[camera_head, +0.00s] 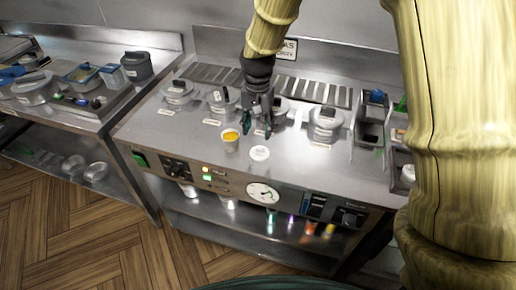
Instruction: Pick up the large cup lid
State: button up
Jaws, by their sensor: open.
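A flat white round disc (260,153) that looks like the large cup lid lies on the steel range top near its front edge. Faint marks show on it, too small to read. My gripper (257,128) points down behind it, with its two fingers apart and nothing seen between them. The fingertips appear apart from the disc; their exact height above the steel is hard to tell.
Lidded pots (179,93) stand in a row behind, one partly hidden by my gripper. Narrow bins (371,118) stand at the right. A control panel with a gauge (262,194) runs along the front. The steel right of the disc is clear.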

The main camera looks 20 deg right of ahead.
aim_at(260, 147)
jog(key=f, duration=0.1)
jog(key=d+f, duration=0.1)
jog(key=shift+f, duration=0.4)
jog(key=shift+a+f+p, duration=0.15)
jog(key=shift+f+p, duration=0.15)
jog(key=shift+p, duration=0.1)
jog(key=shift+f+p, duration=1)
jog(key=shift+f, duration=1.45)
jog(key=c, duration=0.8)
